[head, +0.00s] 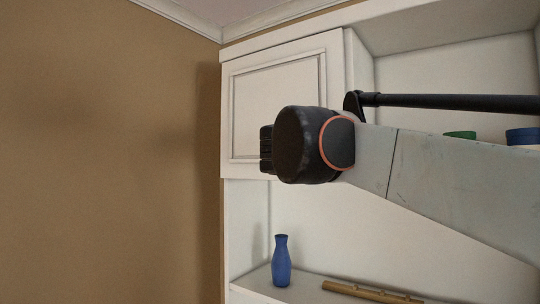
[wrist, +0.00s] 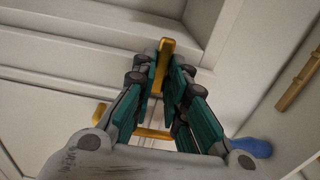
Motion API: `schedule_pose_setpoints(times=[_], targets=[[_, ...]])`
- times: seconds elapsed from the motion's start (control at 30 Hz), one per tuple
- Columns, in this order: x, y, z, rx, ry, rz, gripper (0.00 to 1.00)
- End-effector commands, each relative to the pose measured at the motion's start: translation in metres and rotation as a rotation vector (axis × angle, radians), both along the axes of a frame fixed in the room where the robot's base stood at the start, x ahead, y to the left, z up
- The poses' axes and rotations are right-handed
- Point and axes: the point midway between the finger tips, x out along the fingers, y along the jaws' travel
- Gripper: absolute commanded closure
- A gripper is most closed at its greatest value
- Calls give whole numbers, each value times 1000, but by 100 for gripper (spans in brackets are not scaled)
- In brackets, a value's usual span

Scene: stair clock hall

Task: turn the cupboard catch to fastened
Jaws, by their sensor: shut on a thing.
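The yellow cupboard catch (wrist: 166,48) shows in the wrist view between the fingertips of my gripper (wrist: 162,72). The teal fingers are shut on it, and its tip sticks out beyond them toward the top of the picture. More yellow (wrist: 152,133) shows as a bar between the fingers lower down, with an end (wrist: 99,113) out to the left. The white cupboard door (head: 275,85) is closed in the head view. There my wrist hides the catch, and the fingers cannot be made out.
A blue vase (head: 281,262) and a wooden flute-like stick (head: 370,292) are on the shelf below the cupboard. Green (head: 460,135) and blue (head: 522,136) objects sit on a shelf to the right, partly behind my arm. A bare brown wall (head: 110,150) is at left.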

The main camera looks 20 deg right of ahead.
Motion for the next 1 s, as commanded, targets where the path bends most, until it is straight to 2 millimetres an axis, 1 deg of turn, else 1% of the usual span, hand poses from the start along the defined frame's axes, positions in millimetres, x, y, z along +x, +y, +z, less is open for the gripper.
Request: schedule_pose_setpoints(times=[0.37,0.4,0.47,0.5,0.83,0.93,1.0], targets=[[0,0,-1,-3,4,1,100],[0,0,-1,-3,4,1,84],[0,0,-1,-3,4,1,71],[0,0,-1,-3,4,1,67],[-1,1,0,-2,3,1,67],[-4,7,0,-2,3,2,67],[-10,14,0,-2,3,3,67]])
